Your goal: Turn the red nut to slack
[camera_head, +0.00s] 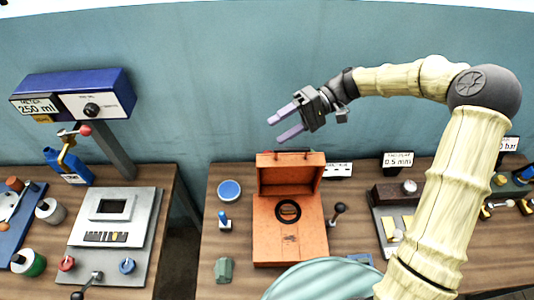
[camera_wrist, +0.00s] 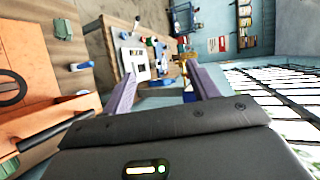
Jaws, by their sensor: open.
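No red part can be made out clearly as a nut. A small red round piece (camera_head: 66,263) sits at the front left of a grey panel (camera_head: 146,225) on the left bench, across from a blue one (camera_head: 127,266). A red ball knob (camera_head: 86,130) is on the lever under the blue meter head. My gripper (camera_head: 275,131) is open and empty, raised above and behind the orange box, fingers pointing left. In the wrist view, my open fingers (camera_wrist: 161,70) frame the distant left bench with the grey panel (camera_wrist: 137,62); nothing is between them.
The open orange box (camera_head: 272,240) stands on the middle bench, also at left in the wrist view (camera_wrist: 30,60). A black-knobbed lever (camera_head: 338,209) is beside it. The blue meter head (camera_head: 72,93) rises on a post at left. A gap (camera_head: 182,245) separates the benches.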

